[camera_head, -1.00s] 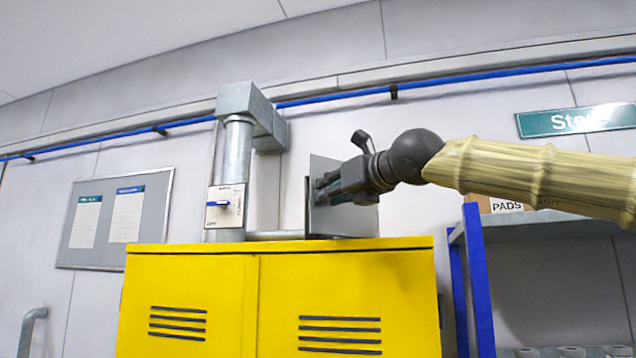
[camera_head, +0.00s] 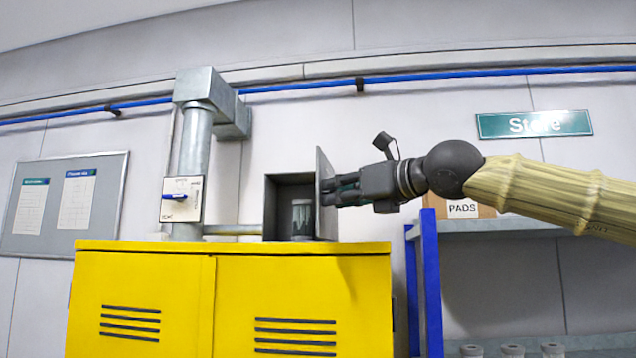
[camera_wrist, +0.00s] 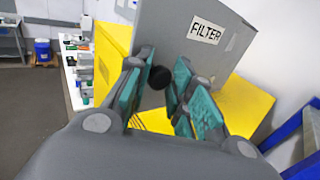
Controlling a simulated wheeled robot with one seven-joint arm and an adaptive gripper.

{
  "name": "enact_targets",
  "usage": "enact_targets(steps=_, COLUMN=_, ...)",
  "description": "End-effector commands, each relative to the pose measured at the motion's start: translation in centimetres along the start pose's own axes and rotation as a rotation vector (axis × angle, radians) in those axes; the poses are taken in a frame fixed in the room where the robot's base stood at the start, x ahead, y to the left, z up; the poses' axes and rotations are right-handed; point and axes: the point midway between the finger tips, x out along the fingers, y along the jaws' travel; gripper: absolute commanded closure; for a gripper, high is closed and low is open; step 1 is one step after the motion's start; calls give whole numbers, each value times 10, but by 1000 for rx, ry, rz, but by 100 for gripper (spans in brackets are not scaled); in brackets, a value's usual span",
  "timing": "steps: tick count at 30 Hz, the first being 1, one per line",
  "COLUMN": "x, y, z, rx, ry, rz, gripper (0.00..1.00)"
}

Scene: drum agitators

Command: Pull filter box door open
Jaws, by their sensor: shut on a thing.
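The grey filter box (camera_head: 270,208) stands on top of the yellow cabinet, against the wall. Its door (camera_head: 326,195) is swung wide open on the right side, and a grey cylinder (camera_head: 302,219) shows inside. My gripper (camera_head: 338,190) is at the outer face of the door. In the wrist view the door (camera_wrist: 190,45) bears a FILTER label (camera_wrist: 206,30). There my gripper's teal-padded fingers (camera_wrist: 158,90) are closed around a dark round knob (camera_wrist: 160,77) on the door.
The yellow cabinet (camera_head: 232,300) fills the space below the box. A shelf with a blue post (camera_head: 428,280) and a PADS carton (camera_head: 463,208) stands at the right, under my arm. A duct (camera_head: 193,150) with a switch box (camera_head: 181,199) stands left of the box.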

Motion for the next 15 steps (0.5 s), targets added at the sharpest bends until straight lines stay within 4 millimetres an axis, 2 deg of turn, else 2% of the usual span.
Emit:
enact_targets(steps=1, x=-6, y=-13, z=8, rx=3, ry=-7, rz=-11, gripper=100)
enact_targets(steps=6, x=-15, y=-25, z=9, rx=2, ry=-11, rz=-12, gripper=100)
enact_targets(steps=15, x=-21, y=-34, z=9, rx=0, ry=-13, rz=-10, gripper=100)
